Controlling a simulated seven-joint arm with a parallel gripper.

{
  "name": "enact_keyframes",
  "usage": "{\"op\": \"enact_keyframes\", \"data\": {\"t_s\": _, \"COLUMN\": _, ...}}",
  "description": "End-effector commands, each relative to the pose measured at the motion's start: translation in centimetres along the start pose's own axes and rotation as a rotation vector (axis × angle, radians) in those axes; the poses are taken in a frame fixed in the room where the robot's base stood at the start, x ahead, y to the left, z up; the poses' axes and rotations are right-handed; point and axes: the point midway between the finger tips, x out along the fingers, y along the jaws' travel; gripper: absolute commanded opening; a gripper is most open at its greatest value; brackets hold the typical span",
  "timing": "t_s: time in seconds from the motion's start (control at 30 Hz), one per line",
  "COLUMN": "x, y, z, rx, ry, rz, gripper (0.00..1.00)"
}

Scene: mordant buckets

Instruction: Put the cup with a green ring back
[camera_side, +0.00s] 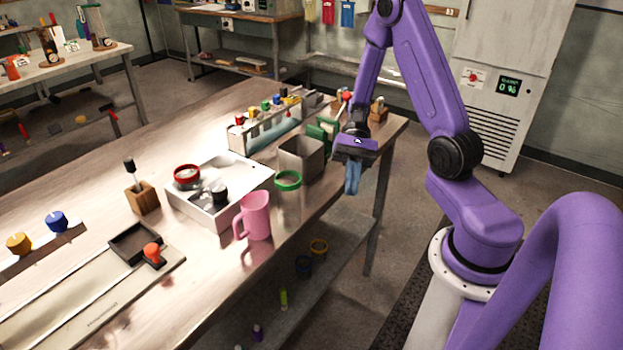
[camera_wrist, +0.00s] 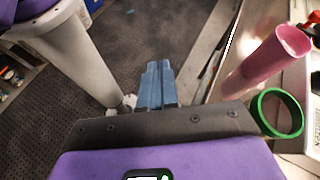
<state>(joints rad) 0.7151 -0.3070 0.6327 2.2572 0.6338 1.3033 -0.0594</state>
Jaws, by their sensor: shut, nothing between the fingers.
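The cup with a green ring (camera_side: 288,181) stands upright on the bench near its front edge, between the pink mug and the grey square bin. Its body below the ring looks clear. In the wrist view its green ring (camera_wrist: 299,124) shows at the right. My gripper (camera_side: 352,180) points down with blue fingers pressed together and nothing between them. It is to the right of the cup, apart from it, by the bench's front edge. A white tray (camera_side: 247,200) lies left of the cup, holding a red-ringed cup (camera_side: 187,184) and a small black-topped item (camera_side: 219,195).
The pink mug (camera_side: 256,216) stands close in front of the tray and left of the cup. A grey bin (camera_side: 301,160) stands just behind the cup. A rack of coloured-topped bottles (camera_side: 262,130) is farther back. A wooden block (camera_side: 143,199) stands left of the tray.

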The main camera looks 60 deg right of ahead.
Motion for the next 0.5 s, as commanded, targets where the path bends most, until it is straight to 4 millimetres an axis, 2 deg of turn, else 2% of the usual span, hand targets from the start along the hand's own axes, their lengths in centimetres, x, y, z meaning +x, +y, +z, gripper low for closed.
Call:
{"op": "enact_keyframes", "data": {"t_s": 0.27, "x": -3.6, "y": 0.6, "z": -3.6, "rx": 0.231, "ry": -0.134, "rz": -0.431, "gripper": 0.0}}
{"op": "enact_keyframes", "data": {"t_s": 0.5, "x": -6.9, "y": 2.4, "z": -6.7, "rx": 0.375, "ry": -0.239, "rz": -0.812, "gripper": 0.0}}
